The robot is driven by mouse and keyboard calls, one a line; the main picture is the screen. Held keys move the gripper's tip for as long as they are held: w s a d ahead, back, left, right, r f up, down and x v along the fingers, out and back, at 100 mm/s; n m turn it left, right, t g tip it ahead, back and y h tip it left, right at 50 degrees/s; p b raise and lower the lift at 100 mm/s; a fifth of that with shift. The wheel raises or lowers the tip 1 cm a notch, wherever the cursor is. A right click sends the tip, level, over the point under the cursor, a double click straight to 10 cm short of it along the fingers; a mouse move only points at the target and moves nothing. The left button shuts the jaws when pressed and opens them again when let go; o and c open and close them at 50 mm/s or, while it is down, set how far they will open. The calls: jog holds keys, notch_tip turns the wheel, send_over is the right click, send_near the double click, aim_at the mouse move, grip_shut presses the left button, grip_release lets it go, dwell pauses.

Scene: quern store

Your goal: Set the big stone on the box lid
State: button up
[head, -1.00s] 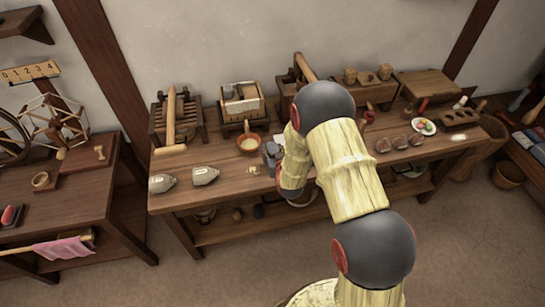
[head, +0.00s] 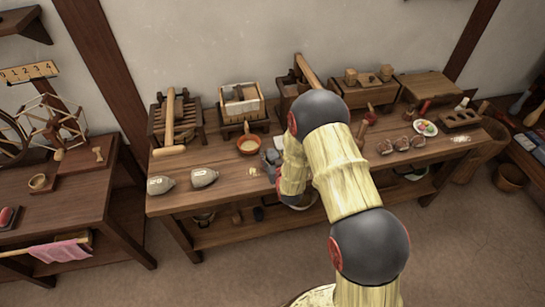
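Two grey, pear-shaped lumps with pale labels, the left one (head: 160,185) and the right one (head: 203,177), lie on the left front of the workbench (head: 225,190). They look like stones; I cannot tell for sure which is the big one. My gripper (head: 271,158) points down over the bench front, right of the lumps and just right of an orange bowl (head: 248,144). My arm partly hides it, so its fingers and any hold are unclear.
Several brown lumps (head: 401,144) and a plate of coloured pieces (head: 426,128) lie to the right. The bench front between the right grey lump and my gripper is mostly clear.

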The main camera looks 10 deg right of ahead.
jog(key=shift+o, duration=1.3)
